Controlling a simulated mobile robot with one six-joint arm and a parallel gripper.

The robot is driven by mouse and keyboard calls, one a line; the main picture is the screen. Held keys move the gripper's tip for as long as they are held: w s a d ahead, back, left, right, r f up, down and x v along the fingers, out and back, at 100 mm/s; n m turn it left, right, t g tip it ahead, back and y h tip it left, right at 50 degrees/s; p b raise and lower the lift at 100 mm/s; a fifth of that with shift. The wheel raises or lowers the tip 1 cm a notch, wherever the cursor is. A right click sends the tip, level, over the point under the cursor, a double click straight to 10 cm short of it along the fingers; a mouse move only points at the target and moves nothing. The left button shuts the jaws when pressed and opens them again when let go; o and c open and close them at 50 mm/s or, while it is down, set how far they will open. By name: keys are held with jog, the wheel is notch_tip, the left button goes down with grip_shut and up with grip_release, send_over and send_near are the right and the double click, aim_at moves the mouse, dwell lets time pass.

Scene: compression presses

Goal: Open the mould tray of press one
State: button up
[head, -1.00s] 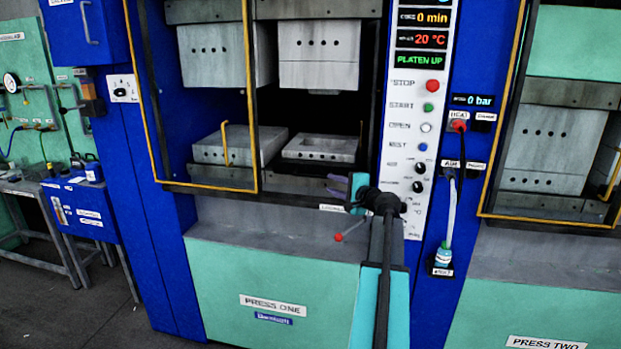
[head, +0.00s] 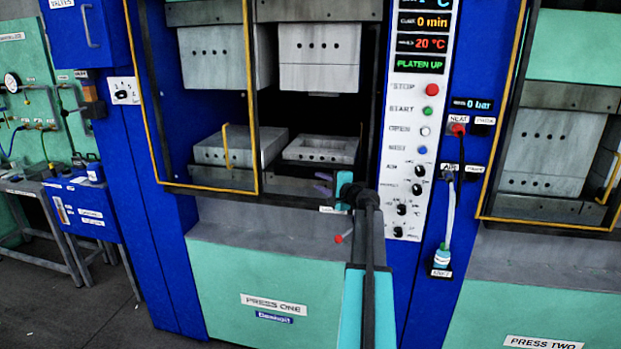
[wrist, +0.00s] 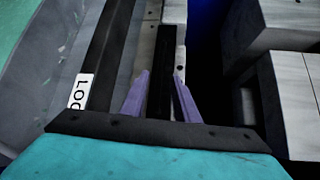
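Press one (head: 275,318) has its platens apart, with the upper mould block (head: 320,45) raised. The lower mould (head: 322,150), a grey block with a recessed top and holes in its front, sits on the lower platen at right. My gripper (head: 322,184) is at the front edge of the press opening, in front of and below this mould. In the wrist view its purple fingers (wrist: 160,95) are apart, and a dark bar (wrist: 164,70) shows between them. I cannot tell whether they touch it. A white label starting "LOC" (wrist: 78,92) is beside the left finger.
A yellow-framed guard (head: 250,100) stands across the left half of the opening. A red-knobbed lever (head: 338,239) sticks out below my gripper. The control panel (head: 412,150) is right of the opening, with PLATEN UP lit. Press two (head: 545,340) stands further right.

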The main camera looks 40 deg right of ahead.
aim_at(313, 178)
jog(key=shift+p+x, duration=0.95)
jog(key=shift+x, duration=2.15)
jog(key=shift+c, duration=0.3)
grip_shut()
